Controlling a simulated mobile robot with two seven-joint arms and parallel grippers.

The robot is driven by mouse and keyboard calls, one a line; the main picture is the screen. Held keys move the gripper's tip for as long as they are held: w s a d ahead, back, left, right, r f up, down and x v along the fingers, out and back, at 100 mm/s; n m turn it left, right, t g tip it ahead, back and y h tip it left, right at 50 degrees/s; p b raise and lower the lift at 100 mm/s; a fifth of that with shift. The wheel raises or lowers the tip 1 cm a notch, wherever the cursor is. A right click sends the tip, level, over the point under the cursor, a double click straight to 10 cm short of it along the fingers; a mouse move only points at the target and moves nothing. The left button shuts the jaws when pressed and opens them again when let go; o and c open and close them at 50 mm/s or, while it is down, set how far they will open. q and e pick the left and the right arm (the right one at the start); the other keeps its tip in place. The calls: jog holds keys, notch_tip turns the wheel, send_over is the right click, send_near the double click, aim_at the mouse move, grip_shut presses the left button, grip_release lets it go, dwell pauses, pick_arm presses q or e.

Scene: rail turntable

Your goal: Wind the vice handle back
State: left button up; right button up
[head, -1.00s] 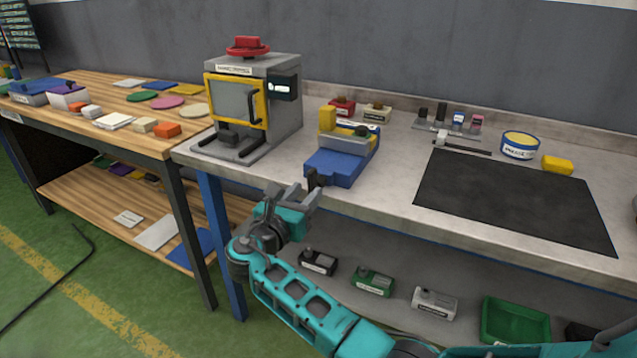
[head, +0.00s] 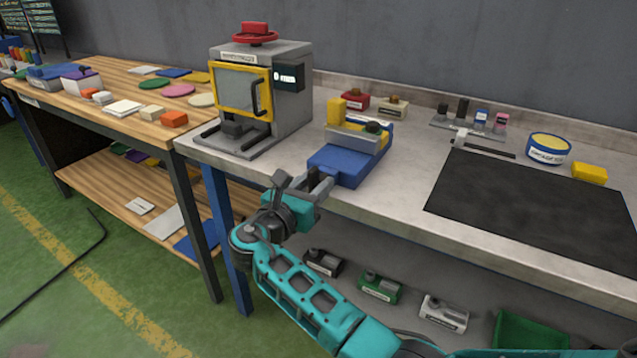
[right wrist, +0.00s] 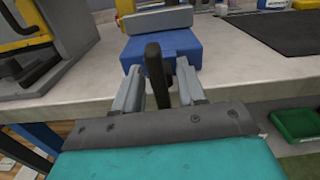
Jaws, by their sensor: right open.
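The blue vice (head: 344,163) stands at the front edge of the grey workbench, with a yellow block at its back left. It also shows in the right wrist view (right wrist: 163,48). Its dark handle (right wrist: 156,75) stands upright in front of the blue body in the right wrist view. My right gripper (head: 305,182) is at the vice's front. In the right wrist view its two grey fingers (right wrist: 159,82) are open, one on each side of the handle, with gaps visible. In the head view the fingers largely hide the handle. My left gripper is not in view.
A grey press-like machine (head: 292,110) with a yellow-framed door stands left of the vice. A black mat (head: 530,205) lies to the right on the workbench (head: 400,190). Small red and beige boxes sit behind the vice. A lower shelf holds several small blocks.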

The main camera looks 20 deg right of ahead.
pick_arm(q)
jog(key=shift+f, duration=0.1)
pick_arm(e)
grip_shut()
jog(key=shift+r+n+p, duration=0.3)
jog(key=shift+n+p, duration=0.2)
jog(key=shift+p, duration=0.7)
jog(key=n+p, duration=0.3)
jog(key=p, duration=0.2)
jog(key=shift+w+a+p, duration=0.1)
jog(key=shift+w+p, duration=0.1)
jog(key=shift+p, duration=0.15)
jog(key=shift+f+n+p, duration=0.2)
jog(key=shift+n+p, duration=0.25)
jog(key=shift+n, duration=0.35)
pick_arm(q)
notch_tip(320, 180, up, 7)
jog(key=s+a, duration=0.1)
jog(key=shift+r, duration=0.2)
pick_arm(e)
jog(key=shift+f+n, duration=0.15)
jog(key=shift+n, duration=0.55)
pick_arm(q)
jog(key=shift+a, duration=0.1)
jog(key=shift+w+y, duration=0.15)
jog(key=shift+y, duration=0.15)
